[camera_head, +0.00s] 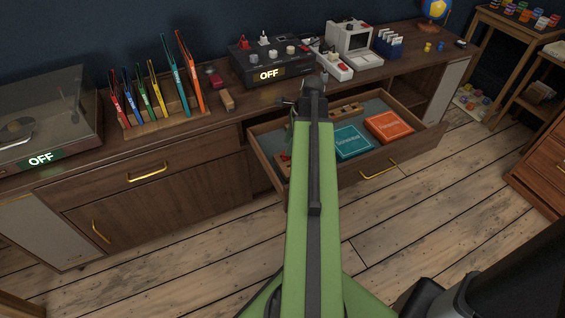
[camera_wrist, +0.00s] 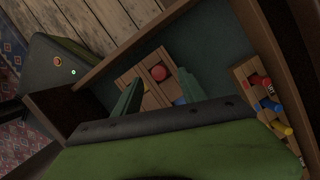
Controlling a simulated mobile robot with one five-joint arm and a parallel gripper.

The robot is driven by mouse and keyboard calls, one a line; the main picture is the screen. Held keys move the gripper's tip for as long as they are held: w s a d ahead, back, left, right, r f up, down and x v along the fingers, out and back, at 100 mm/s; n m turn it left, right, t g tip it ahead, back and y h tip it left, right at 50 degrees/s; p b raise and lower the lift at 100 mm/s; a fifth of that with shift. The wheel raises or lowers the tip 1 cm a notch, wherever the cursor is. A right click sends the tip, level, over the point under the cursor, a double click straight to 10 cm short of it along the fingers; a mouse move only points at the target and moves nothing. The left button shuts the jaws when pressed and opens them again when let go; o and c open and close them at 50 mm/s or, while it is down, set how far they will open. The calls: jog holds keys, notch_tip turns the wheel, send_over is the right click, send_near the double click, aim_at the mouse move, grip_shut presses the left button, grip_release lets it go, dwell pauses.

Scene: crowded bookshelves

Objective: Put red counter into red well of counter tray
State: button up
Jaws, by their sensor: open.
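In the wrist view, a round red piece (camera_wrist: 159,72) sits in a wooden tray (camera_wrist: 128,76) on the dark drawer floor. I cannot tell whether it is a loose counter or a coloured well. A blue patch (camera_wrist: 180,101) shows beside it, partly covered by a finger. My gripper (camera_wrist: 160,80) is open, its two green fingers apart on either side of the red piece, with nothing seen between them in their grip. A second wooden holder (camera_wrist: 246,75) at the right bears red, blue and yellow pieces. In the head view, my arm hides my gripper.
The open drawer (camera_head: 433,126) also holds a teal box (camera_head: 352,143) and an orange box (camera_head: 388,127). Its walls stand close around my gripper. The cabinet top above carries a black device (camera_head: 268,62) and a row of upright coloured pieces (camera_head: 155,88). The floor in front is clear.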

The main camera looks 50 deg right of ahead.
jog(key=b+x, duration=0.3)
jog(key=x, duration=0.1)
jog(key=shift+f, duration=0.15)
jog(key=shift+r, duration=0.2)
grip_shut()
